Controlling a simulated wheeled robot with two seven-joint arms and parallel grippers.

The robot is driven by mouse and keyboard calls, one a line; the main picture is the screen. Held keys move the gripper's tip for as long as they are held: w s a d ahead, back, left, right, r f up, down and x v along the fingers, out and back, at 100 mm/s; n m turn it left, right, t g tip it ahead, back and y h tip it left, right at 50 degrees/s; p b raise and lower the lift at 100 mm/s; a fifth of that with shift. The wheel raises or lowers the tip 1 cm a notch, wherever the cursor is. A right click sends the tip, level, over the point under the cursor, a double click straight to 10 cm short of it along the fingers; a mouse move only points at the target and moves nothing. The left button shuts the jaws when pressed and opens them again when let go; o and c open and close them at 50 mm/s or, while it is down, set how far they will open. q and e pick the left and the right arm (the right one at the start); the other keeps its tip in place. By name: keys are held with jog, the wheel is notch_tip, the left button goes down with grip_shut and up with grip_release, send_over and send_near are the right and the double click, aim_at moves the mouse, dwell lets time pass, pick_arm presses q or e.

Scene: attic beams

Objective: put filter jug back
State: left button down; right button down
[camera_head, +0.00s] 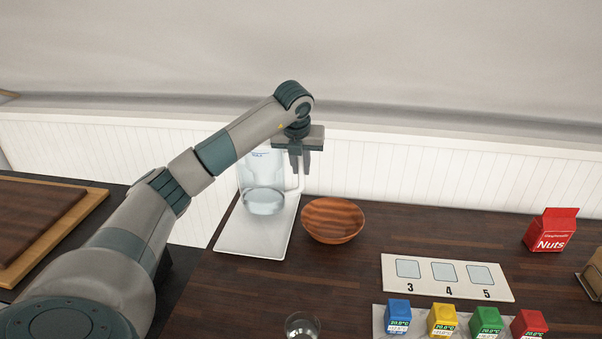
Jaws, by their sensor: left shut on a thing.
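The clear filter jug (262,198) is upright, with some water in its lower part. Its base appears over the white tray (252,242), at the far left end of the dark wooden counter. I cannot tell for sure whether it touches the tray. My left gripper (299,170) points down and is shut on the jug's handle, on the jug's right side. The arm hides the jug's upper left part. My right gripper is not in view.
A wooden bowl (333,220) stands close to the right of the tray. A numbered board (445,278), coloured cubes (442,320), a glass (302,325) and a red nuts carton (551,230) are further off. A white panelled wall (420,179) runs behind. The counter's middle back is clear.

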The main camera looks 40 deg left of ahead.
pick_arm(q)
jog(key=shift+f+p, duration=0.5)
jog(key=shift+f, duration=0.2)
jog(key=shift+a+f+p, duration=0.1)
jog(key=shift+f+p, duration=0.1)
jog(key=shift+p, duration=0.15)
jog(key=shift+w+f, duration=0.15)
jog(key=shift+f, duration=0.25)
jog(key=c, duration=1.7)
grip_release()
jog(key=shift+f, duration=0.1)
jog(key=shift+o, duration=0.2)
